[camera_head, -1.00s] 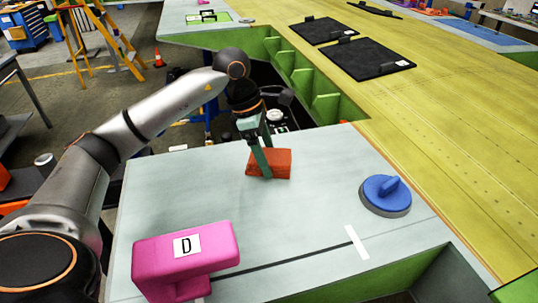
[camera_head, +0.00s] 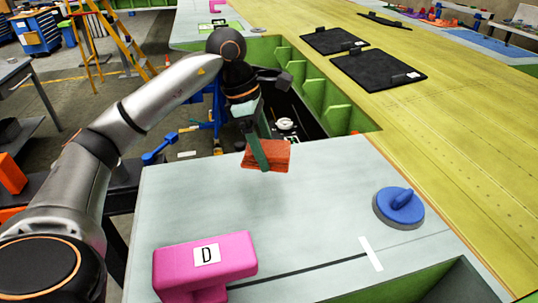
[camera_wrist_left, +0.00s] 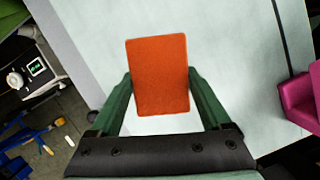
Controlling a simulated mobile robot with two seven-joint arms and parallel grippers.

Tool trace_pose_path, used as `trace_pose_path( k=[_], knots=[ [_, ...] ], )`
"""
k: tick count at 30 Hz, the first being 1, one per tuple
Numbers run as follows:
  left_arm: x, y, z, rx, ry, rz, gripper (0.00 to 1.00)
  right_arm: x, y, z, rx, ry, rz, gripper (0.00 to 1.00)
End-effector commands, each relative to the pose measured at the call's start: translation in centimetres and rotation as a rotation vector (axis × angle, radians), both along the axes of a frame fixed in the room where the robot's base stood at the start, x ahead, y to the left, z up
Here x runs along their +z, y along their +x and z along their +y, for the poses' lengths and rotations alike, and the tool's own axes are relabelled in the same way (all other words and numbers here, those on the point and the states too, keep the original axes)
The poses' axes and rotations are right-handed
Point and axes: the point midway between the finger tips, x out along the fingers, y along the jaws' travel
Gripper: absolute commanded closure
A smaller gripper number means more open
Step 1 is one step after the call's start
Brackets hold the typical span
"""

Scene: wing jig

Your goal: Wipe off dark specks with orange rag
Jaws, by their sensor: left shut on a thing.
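The orange rag (camera_head: 275,155) is a block-like pad near the far edge of the pale grey panel (camera_head: 300,205). My left gripper (camera_head: 259,158) is shut on it, with one green finger showing across its near side. In the left wrist view the rag (camera_wrist_left: 160,75) sits between both fingers, over the pale panel (camera_wrist_left: 225,60). I cannot tell whether the rag touches the panel or is slightly above it. I make out no dark specks on the visible panel; any under the rag are hidden. My right gripper is not in view.
A pink block marked D (camera_head: 205,265) stands at the panel's near left. A blue-handled disc (camera_head: 399,208) sits at the right. A white strip (camera_head: 371,253) and a dark line mark the near part. Beyond the far edge is an open green-ribbed recess (camera_head: 310,80).

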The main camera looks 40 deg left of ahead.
Motion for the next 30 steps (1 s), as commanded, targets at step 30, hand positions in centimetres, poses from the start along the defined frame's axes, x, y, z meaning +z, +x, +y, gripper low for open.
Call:
trace_pose_path(
  k=[30],
  knots=[
    [2.3, -0.8, 0.1, -0.001, 0.000, -0.002, 0.71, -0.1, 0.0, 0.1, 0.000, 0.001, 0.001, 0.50]
  ],
)
